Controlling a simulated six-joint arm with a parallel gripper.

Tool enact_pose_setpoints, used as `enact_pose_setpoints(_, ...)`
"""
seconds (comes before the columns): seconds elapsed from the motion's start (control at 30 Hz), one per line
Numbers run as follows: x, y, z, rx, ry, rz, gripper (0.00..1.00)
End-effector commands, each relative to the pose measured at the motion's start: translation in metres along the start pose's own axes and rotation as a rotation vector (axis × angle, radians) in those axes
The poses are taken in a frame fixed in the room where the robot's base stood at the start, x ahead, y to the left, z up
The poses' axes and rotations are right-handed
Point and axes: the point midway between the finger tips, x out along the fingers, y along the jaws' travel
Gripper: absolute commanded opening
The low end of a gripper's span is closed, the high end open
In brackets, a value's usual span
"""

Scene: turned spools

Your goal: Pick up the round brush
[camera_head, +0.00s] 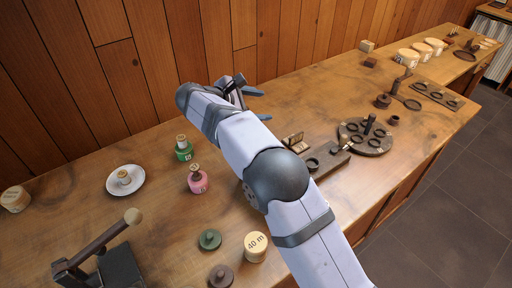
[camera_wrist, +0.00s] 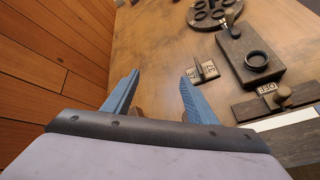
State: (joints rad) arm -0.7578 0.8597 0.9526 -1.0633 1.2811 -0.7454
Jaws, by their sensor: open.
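My gripper (camera_head: 258,104) is open and empty above the back part of the wooden table (camera_head: 330,95). Its blue fingers show in the wrist view (camera_wrist: 160,74), spread apart with bare table between their tips. I cannot pick out a round brush with certainty in either view. My arm hides part of the table's middle in the head view.
Right of the fingers are a small sign stand (camera_wrist: 205,71), a block with a dark ring (camera_wrist: 256,60) and a round dark rack (camera_head: 366,139). Green (camera_head: 183,152) and pink (camera_head: 198,182) bottles, a white plate (camera_head: 112,182) and a lever (camera_head: 100,240) stand left.

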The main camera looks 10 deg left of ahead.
Motion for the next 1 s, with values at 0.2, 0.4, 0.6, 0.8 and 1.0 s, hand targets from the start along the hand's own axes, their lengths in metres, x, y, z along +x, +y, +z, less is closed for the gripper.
enact_pose_setpoints(0.2,-0.057,-0.024,-0.074,-0.345,-0.116,0.027,0.52)
enact_pose_setpoints(0.4,-0.09,-0.063,-0.103,-0.578,-0.178,-0.04,0.52)
enact_pose_setpoints(0.6,-0.099,-0.076,-0.11,-0.649,-0.195,-0.067,0.52)
enact_pose_setpoints(0.8,-0.092,-0.075,-0.107,-0.65,-0.195,-0.069,0.52)
enact_pose_setpoints(1.0,-0.067,-0.075,-0.101,-0.648,-0.195,-0.071,0.52)
